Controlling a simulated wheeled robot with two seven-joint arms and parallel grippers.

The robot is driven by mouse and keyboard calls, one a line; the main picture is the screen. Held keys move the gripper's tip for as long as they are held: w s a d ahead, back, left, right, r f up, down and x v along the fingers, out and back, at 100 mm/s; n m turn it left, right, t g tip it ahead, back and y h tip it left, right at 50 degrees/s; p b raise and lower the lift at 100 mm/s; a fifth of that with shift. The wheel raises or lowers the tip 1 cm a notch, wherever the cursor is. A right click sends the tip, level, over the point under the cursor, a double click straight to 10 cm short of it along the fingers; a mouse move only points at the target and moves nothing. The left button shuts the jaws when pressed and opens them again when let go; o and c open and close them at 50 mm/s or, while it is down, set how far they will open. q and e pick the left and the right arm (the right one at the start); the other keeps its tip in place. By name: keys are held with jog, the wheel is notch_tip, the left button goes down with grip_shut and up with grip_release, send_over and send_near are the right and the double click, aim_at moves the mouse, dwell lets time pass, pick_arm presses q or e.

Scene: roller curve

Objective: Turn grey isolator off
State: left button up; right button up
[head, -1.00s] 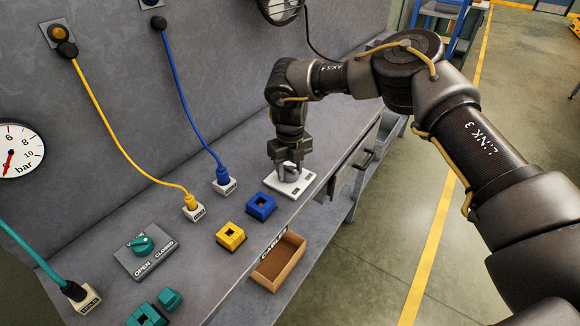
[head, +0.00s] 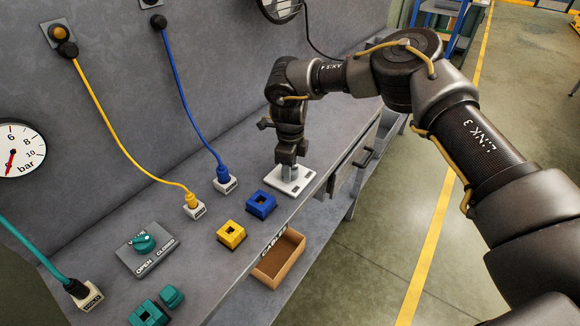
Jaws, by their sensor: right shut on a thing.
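The grey isolator is a small knob (head: 290,170) on a white plate (head: 305,189) on the bench, toward its right end. My right gripper (head: 289,165) points down over the plate and is shut on the grey knob. The gripper hides most of the knob, and the knob's exact angle cannot be made out. My left gripper is not in view.
A blue socket block (head: 260,204) and a yellow one (head: 231,234) sit left of the plate. A teal valve (head: 143,243) on a grey panel and teal blocks (head: 148,314) are further left. A cardboard box (head: 279,256) hangs at the bench's front edge.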

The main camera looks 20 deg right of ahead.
jog(key=shift+n, duration=0.3)
jog(key=shift+r, duration=0.1)
jog(key=o, duration=1)
notch_tip(320, 180, up, 11)
jog(key=b, duration=0.2)
jog(key=shift+f, duration=0.2)
